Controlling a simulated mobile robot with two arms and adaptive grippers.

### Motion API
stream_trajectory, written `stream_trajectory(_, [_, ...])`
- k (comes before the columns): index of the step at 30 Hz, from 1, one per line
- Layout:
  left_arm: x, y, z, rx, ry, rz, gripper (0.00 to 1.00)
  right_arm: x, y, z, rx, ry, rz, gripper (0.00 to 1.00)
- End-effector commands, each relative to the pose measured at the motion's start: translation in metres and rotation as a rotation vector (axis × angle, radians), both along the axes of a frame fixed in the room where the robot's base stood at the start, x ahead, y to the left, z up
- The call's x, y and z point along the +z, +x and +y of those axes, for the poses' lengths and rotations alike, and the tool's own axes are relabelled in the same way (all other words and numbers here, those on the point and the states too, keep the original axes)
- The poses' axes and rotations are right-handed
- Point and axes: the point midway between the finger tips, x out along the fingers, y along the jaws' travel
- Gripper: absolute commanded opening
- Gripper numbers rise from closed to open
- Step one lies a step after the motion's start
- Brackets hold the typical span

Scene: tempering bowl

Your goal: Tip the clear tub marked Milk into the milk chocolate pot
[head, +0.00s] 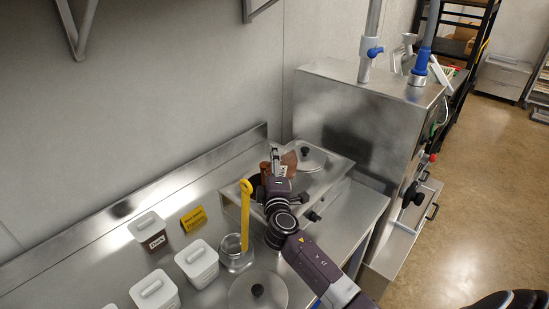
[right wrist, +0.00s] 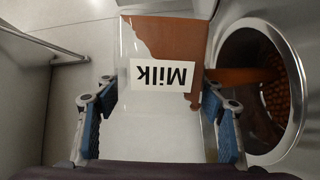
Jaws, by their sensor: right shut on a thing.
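My right gripper (right wrist: 160,118) is shut on the clear tub marked Milk (right wrist: 137,125), with a blue pad against each side. The tub's label shows upside down in the right wrist view, and brown chocolate lies toward its far end. Beside it is the open round metal pot (right wrist: 296,72); a brown stream (right wrist: 248,75) runs into it, and brown pieces (right wrist: 278,100) show inside. In the head view my right gripper (head: 277,178) holds the tub (head: 289,160) tipped over the steel warmer (head: 325,187), hiding most of the open pot. My left gripper is not in view.
A lidded well (head: 312,158) is at the warmer's back right. A glass jar (head: 236,255) with a yellow spatula (head: 246,215) and a loose round lid (head: 258,291) stand in front. White-lidded tubs (head: 197,262) and a yellow sign (head: 194,218) are at left. A steel machine (head: 345,115) stands behind.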

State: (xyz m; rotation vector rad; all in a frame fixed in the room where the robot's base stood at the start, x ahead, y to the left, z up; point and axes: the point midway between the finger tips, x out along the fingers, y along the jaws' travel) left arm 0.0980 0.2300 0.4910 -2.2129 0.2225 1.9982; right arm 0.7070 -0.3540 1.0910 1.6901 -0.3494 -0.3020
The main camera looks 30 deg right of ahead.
Motion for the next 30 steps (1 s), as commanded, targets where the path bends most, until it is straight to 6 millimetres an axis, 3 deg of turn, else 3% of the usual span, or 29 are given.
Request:
stream_trajectory(6, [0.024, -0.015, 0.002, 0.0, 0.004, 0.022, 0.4, 0.013, 0.005, 0.009, 0.001, -0.257, 0.108, 0.28])
stream_trajectory(18, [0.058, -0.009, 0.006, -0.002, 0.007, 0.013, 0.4, 0.02, 0.011, 0.023, 0.001, -0.655, 0.28, 0.28])
stream_trajectory(30, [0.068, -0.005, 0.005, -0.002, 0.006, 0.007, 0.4, 0.02, 0.013, 0.029, 0.0, -0.807, 0.344, 0.28])
